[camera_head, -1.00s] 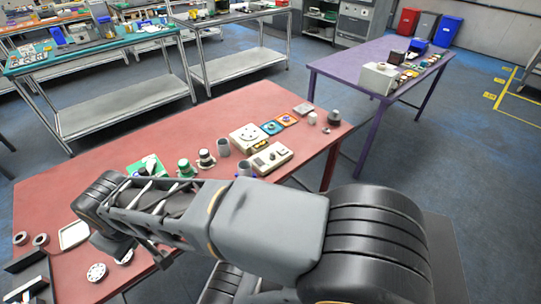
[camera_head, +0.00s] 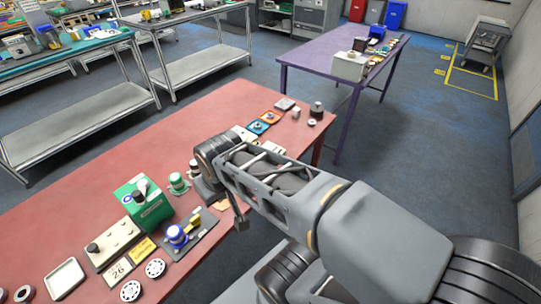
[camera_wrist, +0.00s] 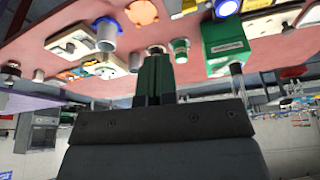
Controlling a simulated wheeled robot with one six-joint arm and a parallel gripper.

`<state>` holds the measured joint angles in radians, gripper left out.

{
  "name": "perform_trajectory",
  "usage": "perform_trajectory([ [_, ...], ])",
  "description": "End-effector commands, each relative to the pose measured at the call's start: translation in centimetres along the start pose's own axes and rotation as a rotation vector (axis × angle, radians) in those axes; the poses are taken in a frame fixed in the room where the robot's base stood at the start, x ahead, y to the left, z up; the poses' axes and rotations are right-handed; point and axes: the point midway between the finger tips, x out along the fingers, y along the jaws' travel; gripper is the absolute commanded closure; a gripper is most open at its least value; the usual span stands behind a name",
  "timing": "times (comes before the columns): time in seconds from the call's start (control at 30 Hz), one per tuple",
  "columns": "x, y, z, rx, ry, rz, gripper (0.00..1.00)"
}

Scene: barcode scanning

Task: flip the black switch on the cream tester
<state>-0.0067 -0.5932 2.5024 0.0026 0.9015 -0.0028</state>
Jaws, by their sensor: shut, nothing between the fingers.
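A cream box (camera_head: 268,147) sits toward the far right of the red table, mostly hidden behind my arm in the head view. In the wrist view, which is upside down, a cream box (camera_wrist: 109,68) lies left of my gripper, near a cream socket box (camera_wrist: 75,42). I cannot make out a black switch on either. A longer cream panel (camera_head: 112,245) with a black knob stands at the near left in the head view. My gripper (camera_wrist: 156,56) is shut and empty, its fingers pointing over the table; my arm hides them in the head view.
A green box (camera_head: 150,208), a green-based knob (camera_head: 179,183) and a blue-and-yellow part (camera_head: 177,236) stand left of my arm. Blue and orange plates (camera_head: 263,123) lie beyond it. A purple table (camera_head: 300,65) stands behind, across open floor.

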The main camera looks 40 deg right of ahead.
Motion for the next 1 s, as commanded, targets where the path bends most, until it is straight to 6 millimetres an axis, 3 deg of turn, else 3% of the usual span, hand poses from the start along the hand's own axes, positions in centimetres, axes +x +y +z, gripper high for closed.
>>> perform_trajectory([
  [0.33,0.1,0.1,-0.1,-0.009,-0.001,0.001,1.0],
  [0.53,0.8,1.8,-2.5,-0.198,-0.03,0.009,1.0],
  [0.67,1.9,4.8,-5.6,-0.465,-0.071,0.005,1.0],
  [0.8,3.5,9.1,-8.9,-0.797,-0.112,-0.024,1.0],
  [1.0,6.1,15.7,-11.9,-1.228,-0.14,-0.09,1.0],
])
